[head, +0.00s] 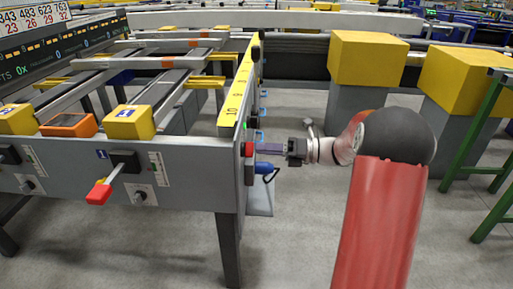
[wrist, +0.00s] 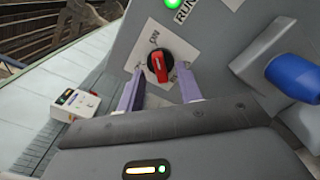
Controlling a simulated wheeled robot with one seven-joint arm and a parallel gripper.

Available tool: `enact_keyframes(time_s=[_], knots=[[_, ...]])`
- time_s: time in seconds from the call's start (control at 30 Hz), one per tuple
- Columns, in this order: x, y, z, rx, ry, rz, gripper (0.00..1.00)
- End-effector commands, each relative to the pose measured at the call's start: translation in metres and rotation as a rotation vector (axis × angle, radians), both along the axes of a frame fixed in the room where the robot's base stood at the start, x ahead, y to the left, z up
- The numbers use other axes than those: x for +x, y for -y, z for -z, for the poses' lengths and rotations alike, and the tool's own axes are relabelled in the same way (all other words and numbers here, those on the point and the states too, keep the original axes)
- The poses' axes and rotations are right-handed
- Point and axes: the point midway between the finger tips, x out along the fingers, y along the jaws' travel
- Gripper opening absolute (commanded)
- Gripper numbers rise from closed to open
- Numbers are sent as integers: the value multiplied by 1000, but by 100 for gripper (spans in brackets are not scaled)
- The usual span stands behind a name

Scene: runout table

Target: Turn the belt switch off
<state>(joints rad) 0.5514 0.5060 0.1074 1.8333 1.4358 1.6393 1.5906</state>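The belt switch (wrist: 159,65) is a red knob on a black round base, set in a pale plate on the grey end panel. An "ON" label shows just above it, and the knob's handle stands nearly upright in the wrist view. My gripper (wrist: 161,78) has its two purple fingers apart, one to each side of the switch; I cannot tell whether either touches the knob.
A green light (wrist: 172,3) and a "RUN" label sit above the switch. A blue handle (wrist: 293,76) sticks out at the right, and a small white box (wrist: 76,102) is at the left. Yellow blocks on grey pedestals (head: 366,59) stand behind my arm.

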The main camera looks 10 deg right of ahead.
Motion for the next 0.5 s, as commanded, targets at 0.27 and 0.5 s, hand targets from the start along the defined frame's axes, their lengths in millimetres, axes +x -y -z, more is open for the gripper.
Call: enact_keyframes(time_s=[0.27, 0.5], knots=[[8, -24, 0, -2, 1, 0, 35], [8, -25, 0, -2, 1, 0, 35]])
